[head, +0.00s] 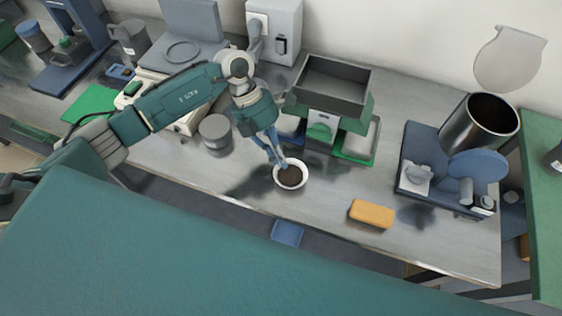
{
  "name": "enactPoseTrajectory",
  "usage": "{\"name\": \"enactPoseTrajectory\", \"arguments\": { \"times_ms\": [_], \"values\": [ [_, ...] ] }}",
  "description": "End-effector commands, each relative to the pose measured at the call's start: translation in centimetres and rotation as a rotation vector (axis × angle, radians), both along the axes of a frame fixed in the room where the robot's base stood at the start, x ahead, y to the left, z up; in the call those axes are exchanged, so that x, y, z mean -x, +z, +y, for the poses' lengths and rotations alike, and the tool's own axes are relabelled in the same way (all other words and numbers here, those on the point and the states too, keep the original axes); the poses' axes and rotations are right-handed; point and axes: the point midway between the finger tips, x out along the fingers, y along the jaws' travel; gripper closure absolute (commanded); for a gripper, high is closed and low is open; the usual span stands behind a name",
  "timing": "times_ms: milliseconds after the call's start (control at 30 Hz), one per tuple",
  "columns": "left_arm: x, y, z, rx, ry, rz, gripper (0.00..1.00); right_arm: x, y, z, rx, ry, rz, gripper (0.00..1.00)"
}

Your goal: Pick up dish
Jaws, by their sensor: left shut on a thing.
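The dish (302,182) is a small round white bowl with dark brown contents, near the middle of the grey bench. My left gripper (282,165) comes down from above and is shut on the dish's far rim. The dish looks level. From this angle I cannot tell whether it touches the bench or hangs just above it. A shadow lies to its left. My right gripper is not in the view.
An orange block (371,213) lies right of the dish. A grey-lidded jar (215,131) stands to the left. Behind is a green device with a dark open tray (333,82). A blue-based machine with a metal cylinder (478,125) stands at right. The bench front is clear.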

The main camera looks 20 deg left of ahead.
Motion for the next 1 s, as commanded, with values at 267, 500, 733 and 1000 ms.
{"name": "enactPoseTrajectory", "arguments": {
  "times_ms": [267,500,733,1000],
  "values": [
    [-0.2,5.2,0.0,0.001,-0.002,-0.009,1.00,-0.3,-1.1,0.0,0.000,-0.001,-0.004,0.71],
    [-0.2,12.1,0.0,0.002,-0.001,-0.009,1.00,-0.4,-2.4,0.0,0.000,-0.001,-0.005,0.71],
    [-0.1,17.0,0.0,0.001,-0.001,-0.004,1.00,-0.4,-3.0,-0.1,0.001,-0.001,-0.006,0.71],
    [0.0,19.0,0.0,0.001,0.000,-0.001,1.00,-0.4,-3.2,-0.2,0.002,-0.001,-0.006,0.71]
  ]
}}
